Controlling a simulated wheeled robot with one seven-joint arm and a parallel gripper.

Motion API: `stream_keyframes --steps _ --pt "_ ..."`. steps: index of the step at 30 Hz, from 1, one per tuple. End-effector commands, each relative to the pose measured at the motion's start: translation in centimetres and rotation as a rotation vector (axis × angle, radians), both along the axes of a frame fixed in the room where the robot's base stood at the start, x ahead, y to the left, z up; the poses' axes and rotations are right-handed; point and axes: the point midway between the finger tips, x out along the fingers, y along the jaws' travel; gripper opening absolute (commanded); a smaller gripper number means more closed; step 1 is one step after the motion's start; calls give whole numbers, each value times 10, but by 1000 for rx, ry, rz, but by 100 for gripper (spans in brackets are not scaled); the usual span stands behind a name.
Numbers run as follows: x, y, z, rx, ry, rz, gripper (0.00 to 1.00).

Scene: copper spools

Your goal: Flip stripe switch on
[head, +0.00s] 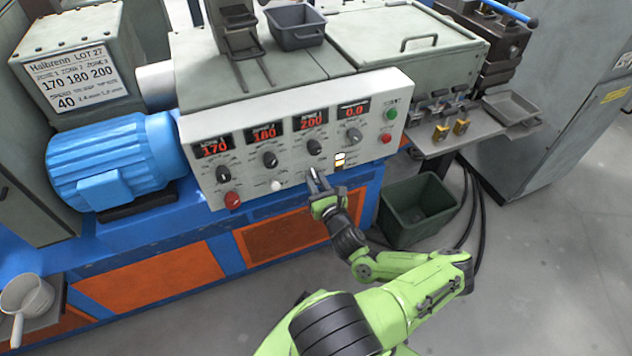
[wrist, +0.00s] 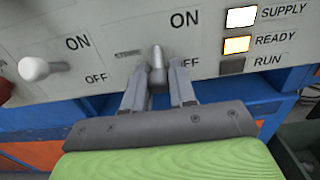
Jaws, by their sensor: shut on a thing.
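The stripe switch is a small grey lever (wrist: 157,62) on the pale control panel (head: 377,90), with ON printed above and OFF at lower right. Its small label at left is hard to read. My gripper (wrist: 157,88) has one finger on each side of the lever and is shut on it. The lever's lower part is partly between the fingers. Whether the lever sits at ON or OFF is hard to tell.
A white-knobbed switch (wrist: 38,68) with its own ON and OFF marks is to the left. The SUPPLY lamp (wrist: 241,17) and READY lamp (wrist: 237,45) are lit; the RUN lamp (wrist: 233,66) looks unlit. A red knob (head: 232,200) and a dark green bin (head: 415,208) flank the area.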

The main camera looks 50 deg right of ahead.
Motion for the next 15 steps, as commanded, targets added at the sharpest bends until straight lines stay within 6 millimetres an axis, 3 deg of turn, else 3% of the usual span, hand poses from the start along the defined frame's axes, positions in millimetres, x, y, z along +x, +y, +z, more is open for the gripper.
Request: stream_keyframes --steps 15 --pt "-1 1 6 34 65 1 0"
